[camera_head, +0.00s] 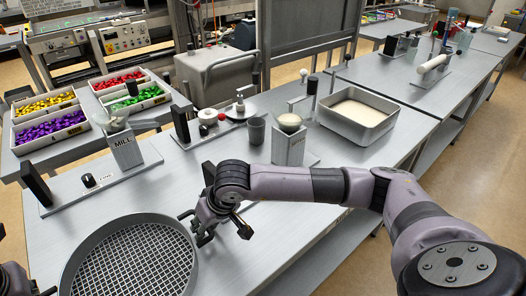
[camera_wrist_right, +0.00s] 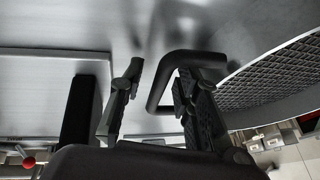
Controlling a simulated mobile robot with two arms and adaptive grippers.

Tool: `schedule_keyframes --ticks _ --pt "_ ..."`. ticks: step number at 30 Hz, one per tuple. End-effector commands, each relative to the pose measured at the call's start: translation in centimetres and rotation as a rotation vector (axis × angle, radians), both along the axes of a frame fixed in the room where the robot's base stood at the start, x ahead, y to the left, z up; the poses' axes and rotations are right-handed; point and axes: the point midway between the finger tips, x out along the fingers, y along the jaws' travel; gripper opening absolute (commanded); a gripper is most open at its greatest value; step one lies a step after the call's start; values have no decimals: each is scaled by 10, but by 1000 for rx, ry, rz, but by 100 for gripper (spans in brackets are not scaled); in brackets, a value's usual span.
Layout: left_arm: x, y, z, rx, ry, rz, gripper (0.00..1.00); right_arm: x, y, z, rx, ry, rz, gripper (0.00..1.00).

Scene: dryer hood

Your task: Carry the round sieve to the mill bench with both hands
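The round sieve (camera_head: 186,255), a grey ring with a wire mesh, is at the lower left of the head view, at the near part of the bench. Its right side also shows in the right wrist view (camera_wrist_right: 275,85). My right gripper (camera_head: 195,226) is at the sieve's right handle. In the right wrist view the dark handle loop (camera_wrist_right: 154,92) lies between the two spread fingers (camera_wrist_right: 155,88), with a gap to the left finger. Part of my left arm shows at the bottom left corner; its fingers are not clear. The mill (camera_head: 126,150), labelled MILL, stands behind the sieve.
Trays of coloured pieces (camera_head: 50,134) stand at the back left. A grey cup (camera_head: 256,131), a grey stand with a bowl (camera_head: 289,148) and a pan of pale powder (camera_head: 375,132) stand along the bench. Bare bench top (camera_head: 265,222) lies right of the sieve.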

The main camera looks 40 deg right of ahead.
Motion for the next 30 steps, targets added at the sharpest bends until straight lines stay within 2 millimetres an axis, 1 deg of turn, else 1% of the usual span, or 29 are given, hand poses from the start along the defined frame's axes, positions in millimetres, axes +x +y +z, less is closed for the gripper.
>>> schedule_keyframes --ticks 2,5,15,18,21,24,30 --pt "-1 -1 3 0 0 0 30 -1 -1 4 0 -2 0 30" --pt "-2 -1 3 1 1 1 30 -5 -4 15 0 -4 0 30" --pt "-1 -1 3 0 0 -1 30 -31 -19 79 0 -5 0 30" --pt "-1 -1 2 0 0 -1 30 -36 -22 93 0 -5 -1 30" --pt "-1 -1 2 0 1 -1 30 -41 -25 102 0 -2 0 30" --pt "-1 -1 2 0 1 -1 30 -43 -26 107 0 -1 0 30" --pt "-1 -1 2 0 1 -1 30 -44 -26 109 0 0 0 30"
